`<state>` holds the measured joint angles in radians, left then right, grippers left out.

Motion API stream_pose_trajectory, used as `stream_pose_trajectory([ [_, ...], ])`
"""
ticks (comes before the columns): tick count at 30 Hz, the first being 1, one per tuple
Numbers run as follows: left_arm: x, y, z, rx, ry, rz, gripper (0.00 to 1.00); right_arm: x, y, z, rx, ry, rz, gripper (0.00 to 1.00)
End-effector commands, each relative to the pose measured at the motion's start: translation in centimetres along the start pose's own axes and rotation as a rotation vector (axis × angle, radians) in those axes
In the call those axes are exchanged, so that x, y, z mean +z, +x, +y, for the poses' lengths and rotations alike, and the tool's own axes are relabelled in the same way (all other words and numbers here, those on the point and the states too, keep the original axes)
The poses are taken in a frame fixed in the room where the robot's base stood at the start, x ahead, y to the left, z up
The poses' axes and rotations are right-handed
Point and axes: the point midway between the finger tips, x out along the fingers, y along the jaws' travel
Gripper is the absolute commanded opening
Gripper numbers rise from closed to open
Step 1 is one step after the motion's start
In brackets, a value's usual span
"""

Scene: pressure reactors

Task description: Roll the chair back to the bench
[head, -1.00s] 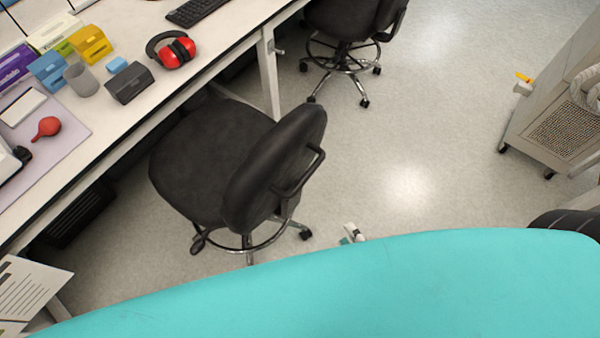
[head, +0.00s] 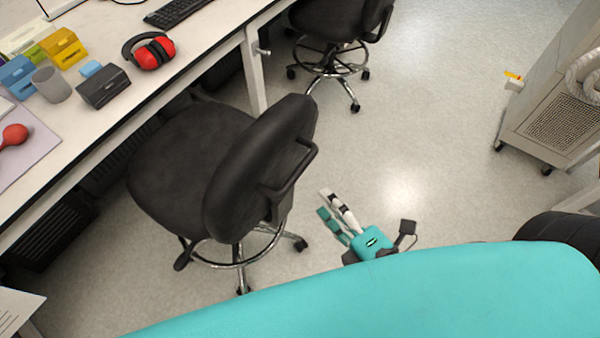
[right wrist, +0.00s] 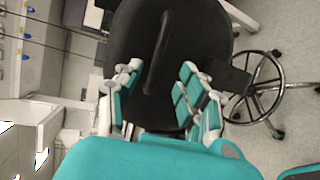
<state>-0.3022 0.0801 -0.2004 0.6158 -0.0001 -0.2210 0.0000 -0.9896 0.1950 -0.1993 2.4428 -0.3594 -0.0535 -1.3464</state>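The near black chair (head: 185,165) stands at the long white bench (head: 140,108), with its seat partly at the bench edge. Its tilted-looking backrest (head: 250,165) faces me and carries a loop handle (head: 297,172). My right gripper (head: 325,203) is low over the floor, to the right of the backrest with a visible gap in the head view. In the right wrist view the gripper (right wrist: 158,88) is open, its teal and white fingers spread, with the black backrest (right wrist: 160,40) ahead between them. No contact can be confirmed. My left gripper is not in view.
A second black chair (head: 340,25) stands farther along the bench. A wheeled beige cabinet (head: 560,115) is at the right. Red ear muffs (head: 150,50) and small boxes lie on the bench. The floor (head: 430,140) between chairs and cabinet is clear.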

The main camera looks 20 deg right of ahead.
Motion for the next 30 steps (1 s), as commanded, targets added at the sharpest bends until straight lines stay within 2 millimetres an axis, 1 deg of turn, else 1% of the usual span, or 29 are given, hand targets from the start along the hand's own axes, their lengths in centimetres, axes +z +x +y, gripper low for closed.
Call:
stream_pose_trajectory([
  [1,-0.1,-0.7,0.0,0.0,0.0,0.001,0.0,0.0,1.0,0.5,0.004,-0.001,0.0,0.4],
  [9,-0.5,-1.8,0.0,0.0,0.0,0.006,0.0,0.1,6.2,0.4,0.003,0.0,-0.001,0.4],
  [12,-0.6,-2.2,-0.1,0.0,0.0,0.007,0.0,0.0,7.9,0.4,0.002,0.0,0.0,0.4],
  [15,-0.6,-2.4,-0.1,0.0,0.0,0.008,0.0,0.0,9.2,0.2,-0.001,0.0,0.0,0.4],
  [18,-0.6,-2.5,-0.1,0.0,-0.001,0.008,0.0,0.0,10.1,0.2,-0.001,-0.001,0.0,0.4],
  [21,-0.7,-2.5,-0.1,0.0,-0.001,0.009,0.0,0.0,10.5,0.1,-0.001,0.0,0.001,0.4],
  [29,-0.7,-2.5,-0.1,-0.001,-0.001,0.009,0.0,0.0,10.6,0.1,-0.002,0.0,0.001,0.4],
  [30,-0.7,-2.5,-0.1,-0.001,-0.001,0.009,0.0,0.0,10.6,0.1,-0.002,0.0,0.001,0.36],
])
